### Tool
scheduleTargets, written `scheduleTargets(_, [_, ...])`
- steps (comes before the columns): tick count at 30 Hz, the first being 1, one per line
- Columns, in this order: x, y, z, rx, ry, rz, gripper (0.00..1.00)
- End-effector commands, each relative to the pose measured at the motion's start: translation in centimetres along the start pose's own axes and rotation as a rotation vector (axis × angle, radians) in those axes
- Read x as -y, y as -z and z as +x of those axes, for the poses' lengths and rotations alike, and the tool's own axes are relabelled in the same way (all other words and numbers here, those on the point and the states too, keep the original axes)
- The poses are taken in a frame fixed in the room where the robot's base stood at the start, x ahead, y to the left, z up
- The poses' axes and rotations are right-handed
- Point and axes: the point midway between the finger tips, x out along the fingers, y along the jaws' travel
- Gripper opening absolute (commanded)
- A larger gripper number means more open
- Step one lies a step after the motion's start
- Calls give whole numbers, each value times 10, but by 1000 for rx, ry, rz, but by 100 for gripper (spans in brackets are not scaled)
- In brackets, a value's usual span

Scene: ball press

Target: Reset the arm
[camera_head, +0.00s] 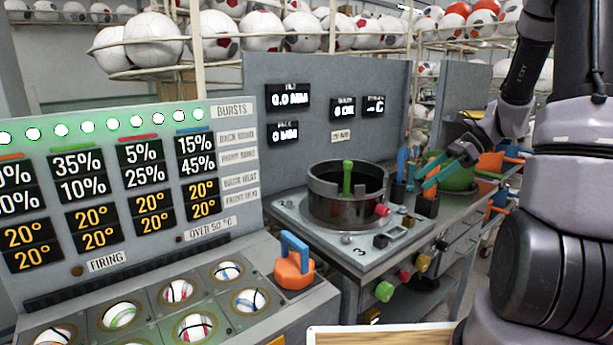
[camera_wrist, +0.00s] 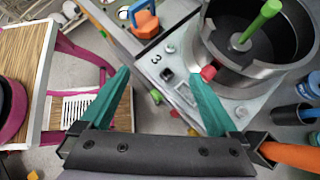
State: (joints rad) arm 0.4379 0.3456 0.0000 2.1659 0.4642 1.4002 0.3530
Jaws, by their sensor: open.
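My gripper (camera_head: 445,172) is on the right in the head view, reaching over the bench beside the ball press. Its two teal fingers show in the wrist view (camera_wrist: 165,100), spread wide with nothing between them. The press (camera_head: 347,192) is a dark round pot with a green rod (camera_head: 347,178) standing in its middle. It also shows at the upper right of the wrist view (camera_wrist: 232,70), where the right finger overlaps the bench top just below it. My upper arm and body fill the right of the head view.
A control panel (camera_head: 113,185) stands at the left, with balls set in the console below. An orange block with a blue handle (camera_head: 293,262) sits on its corner. Tool cups (camera_head: 427,204) and a green bowl (camera_head: 458,176) stand near my gripper. A wooden table (camera_wrist: 22,85) is at the wrist view's left.

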Motion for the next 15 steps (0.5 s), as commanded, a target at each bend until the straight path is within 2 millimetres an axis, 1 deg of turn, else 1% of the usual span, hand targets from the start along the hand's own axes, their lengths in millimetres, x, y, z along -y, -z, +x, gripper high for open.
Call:
scheduleTargets(1, [-11,-18,-5,-53,4,-95,96])
scheduleTargets(6, [-50,-57,-19,-230,10,-409,96])
scheduleTargets(9, [-73,-77,-28,-332,18,-593,96])
scheduleTargets(15, [-118,-108,-47,-535,46,-960,96])
